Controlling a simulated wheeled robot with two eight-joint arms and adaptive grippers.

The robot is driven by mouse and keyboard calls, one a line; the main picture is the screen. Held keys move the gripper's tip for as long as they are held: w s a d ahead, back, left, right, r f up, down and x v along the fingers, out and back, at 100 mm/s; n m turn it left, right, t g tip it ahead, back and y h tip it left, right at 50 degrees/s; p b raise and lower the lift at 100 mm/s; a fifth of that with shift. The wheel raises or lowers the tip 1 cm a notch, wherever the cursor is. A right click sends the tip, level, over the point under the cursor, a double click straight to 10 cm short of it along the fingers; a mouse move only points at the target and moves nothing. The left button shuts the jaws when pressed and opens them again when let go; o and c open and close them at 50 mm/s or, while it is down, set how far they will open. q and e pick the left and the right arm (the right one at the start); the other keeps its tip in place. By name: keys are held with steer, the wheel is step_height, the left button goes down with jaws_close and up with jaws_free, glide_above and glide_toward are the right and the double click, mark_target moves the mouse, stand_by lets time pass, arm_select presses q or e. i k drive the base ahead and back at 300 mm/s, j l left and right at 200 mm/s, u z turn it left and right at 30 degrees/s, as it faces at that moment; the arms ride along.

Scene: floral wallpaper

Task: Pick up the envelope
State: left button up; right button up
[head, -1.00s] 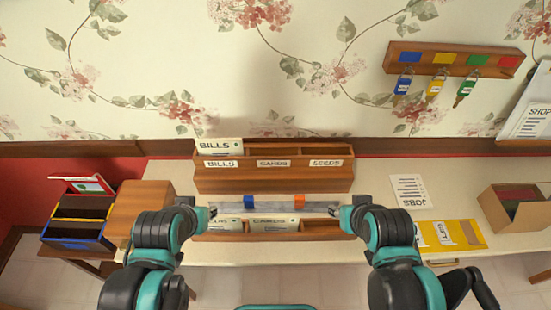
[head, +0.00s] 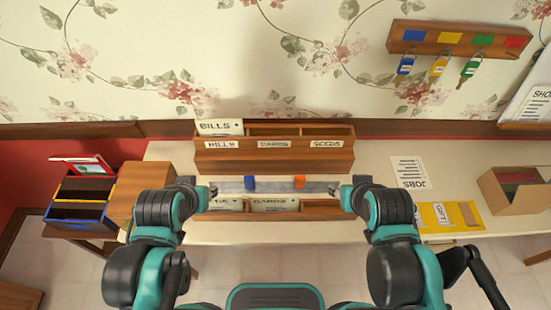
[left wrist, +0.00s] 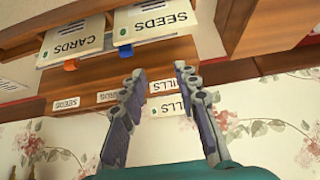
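Two cream envelopes stand in the low wooden rack (head: 320,211) at the desk's front: a SEEDS envelope (head: 226,204) on the left and a CARDS envelope (head: 273,204) beside it. In the left wrist view, the SEEDS envelope (left wrist: 158,20) has a blue tab and the CARDS envelope (left wrist: 85,43) an orange tab. A BILLS envelope (head: 220,127) stands in the rear wooden sorter (head: 275,160). My left gripper (left wrist: 160,72) is open and empty, its fingers apart from the envelopes. My right gripper (head: 338,190) is by the low rack's right end; its fingers are too small to read.
A grey strip (head: 275,185) lies between the grippers. A JOBS sheet (head: 408,172), a yellow folder (head: 450,216) and an open box (head: 515,190) are to the right. A tray rack (head: 78,215) stands left. A key rack (head: 455,38) hangs on the wall.

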mark_target(265, 203)
steer(key=j+z, duration=0.15)
steer(key=z, duration=1.4)
steer(key=k+j+z, duration=0.1)
steer(key=k+j, duration=0.2)
steer(key=j, duration=0.15)
steer(key=k+j+z, duration=0.1)
steer(key=k+j, duration=0.2)
steer(key=j, duration=0.1)
